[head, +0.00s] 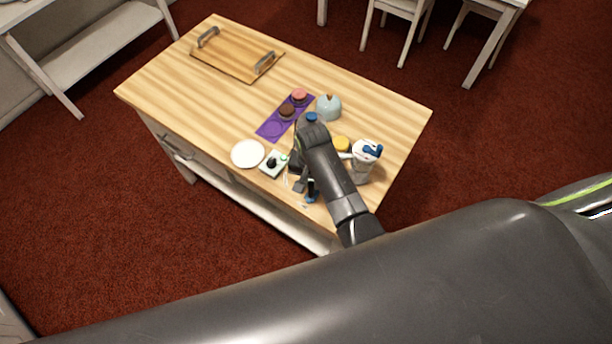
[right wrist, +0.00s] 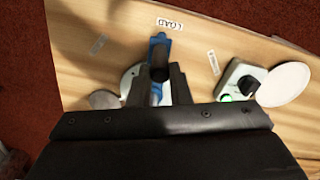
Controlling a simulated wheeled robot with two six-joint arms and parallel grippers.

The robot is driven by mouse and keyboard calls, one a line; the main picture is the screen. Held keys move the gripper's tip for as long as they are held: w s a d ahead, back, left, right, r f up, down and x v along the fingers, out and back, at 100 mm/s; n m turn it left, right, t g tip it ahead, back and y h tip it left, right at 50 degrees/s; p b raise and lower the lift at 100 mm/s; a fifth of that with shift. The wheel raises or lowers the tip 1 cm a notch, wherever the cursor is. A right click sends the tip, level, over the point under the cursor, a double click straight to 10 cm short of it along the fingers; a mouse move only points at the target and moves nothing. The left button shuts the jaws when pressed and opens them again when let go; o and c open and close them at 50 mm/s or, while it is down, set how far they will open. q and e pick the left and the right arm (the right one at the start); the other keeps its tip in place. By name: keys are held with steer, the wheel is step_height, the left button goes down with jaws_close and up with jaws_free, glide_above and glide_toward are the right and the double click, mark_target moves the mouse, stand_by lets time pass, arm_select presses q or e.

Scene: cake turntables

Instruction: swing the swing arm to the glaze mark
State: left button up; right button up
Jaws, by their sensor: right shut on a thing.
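The swing arm (right wrist: 157,42) is blue with a black upright handle (right wrist: 159,66), seen in the right wrist view. Its blue end also shows in the head view (head: 312,197), near the table's front edge. My right gripper (right wrist: 160,88) is shut on the handle; in the head view the gripper (head: 302,184) is partly hidden by my arm. The swing arm points toward a label reading LOAD (right wrist: 170,24). My left gripper is not in view.
A switch box (head: 273,164) with a black knob and a white plate (head: 247,153) stand left of the gripper. A white jug (head: 363,160) stands right. Behind are a purple mat (head: 271,129) with round cakes, a pale blue dome (head: 328,107) and a wooden tray (head: 232,59).

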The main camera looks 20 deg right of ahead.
steer(key=shift+d+r, duration=0.15)
stand_by(0.3)
steer(key=shift+s+d, duration=0.45)
steer(key=shift+d, duration=0.15)
steer(key=shift+s+d, duration=0.4)
steer(key=shift+d, duration=0.2)
steer(key=shift+s+d, duration=0.2)
steer(key=shift+d, duration=0.5)
steer(key=shift+s+d, duration=0.2)
steer(key=shift+d, duration=0.5)
